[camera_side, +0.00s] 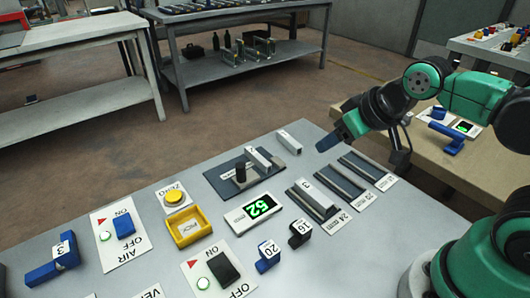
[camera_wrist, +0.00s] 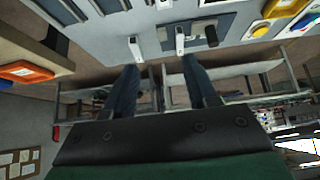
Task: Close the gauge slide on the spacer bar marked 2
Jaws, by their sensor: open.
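The gauge's dark base plate (camera_side: 226,181) lies on the grey table in the side view. It carries a pale jaw block (camera_side: 258,158) and an upright black knob (camera_side: 240,173); both also show in the wrist view, as the jaw (camera_wrist: 179,40) and the knob (camera_wrist: 211,36). A loose pale bar (camera_side: 289,142) lies beyond the plate's right end; it shows in the wrist view (camera_wrist: 135,47). I cannot read a 2 on it. A bar marked 3 (camera_side: 311,190) sits in a dark slot. My gripper (camera_side: 327,142) is open and empty, right of the loose bar; its spread fingers show in the wrist view (camera_wrist: 160,67).
Two dark slots (camera_side: 345,182) (camera_side: 365,169) right of the bar marked 3 look empty. A green-digit display (camera_side: 254,213), a yellow tray (camera_side: 189,228), a yellow button (camera_side: 174,197) and blue and black blocks stand nearby. Switch plates fill the front left.

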